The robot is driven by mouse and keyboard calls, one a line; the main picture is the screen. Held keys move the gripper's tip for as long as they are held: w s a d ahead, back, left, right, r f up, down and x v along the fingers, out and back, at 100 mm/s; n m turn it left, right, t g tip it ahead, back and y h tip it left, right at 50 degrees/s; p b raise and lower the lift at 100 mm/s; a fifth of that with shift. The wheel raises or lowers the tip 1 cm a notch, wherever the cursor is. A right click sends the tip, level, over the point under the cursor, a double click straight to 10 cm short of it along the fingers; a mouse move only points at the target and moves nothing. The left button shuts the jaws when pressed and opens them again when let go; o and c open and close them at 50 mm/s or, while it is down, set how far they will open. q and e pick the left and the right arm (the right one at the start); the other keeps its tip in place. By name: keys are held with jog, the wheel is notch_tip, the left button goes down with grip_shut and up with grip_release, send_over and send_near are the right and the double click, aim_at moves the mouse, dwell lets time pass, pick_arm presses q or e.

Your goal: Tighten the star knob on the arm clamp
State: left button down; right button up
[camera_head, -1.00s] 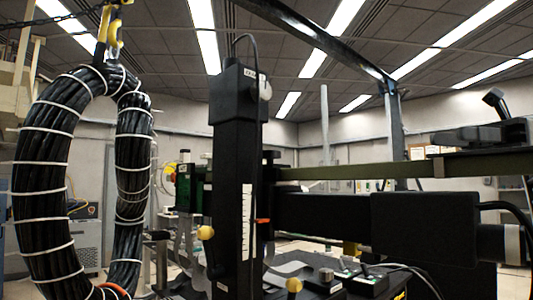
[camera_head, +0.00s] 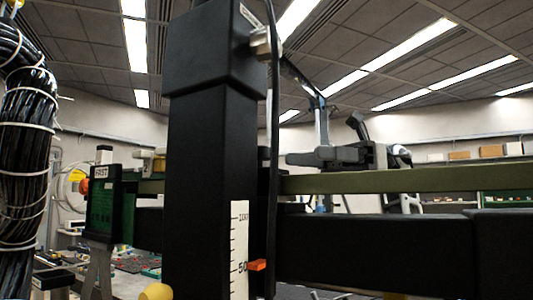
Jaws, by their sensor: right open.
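A thick black square post (camera_head: 212,170) stands large and upright left of centre. A black block (camera_head: 208,50) caps it. A pale metallic knob (camera_head: 266,42) sticks out from the block's right side; I cannot make out a star shape on it. A black horizontal arm (camera_head: 375,245) runs right from behind the post. The clamp joining arm and post is mostly hidden. My right gripper (camera_head: 312,157) shows above and behind the green beam, right of the post, fingers pointing left. It is open, empty and apart from the knob. My left gripper is out of view.
A green horizontal beam (camera_head: 430,178) crosses behind the post. A black cable bundle with white ties (camera_head: 25,150) hangs at the left edge. A scale (camera_head: 240,250) with an orange pointer (camera_head: 257,265) is on the post. A yellow ball (camera_head: 156,291) sits at its foot.

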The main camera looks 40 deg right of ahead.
aim_at(268, 153)
jog(key=x, duration=0.8)
jog(key=shift+a, duration=0.25)
jog(key=c, duration=1)
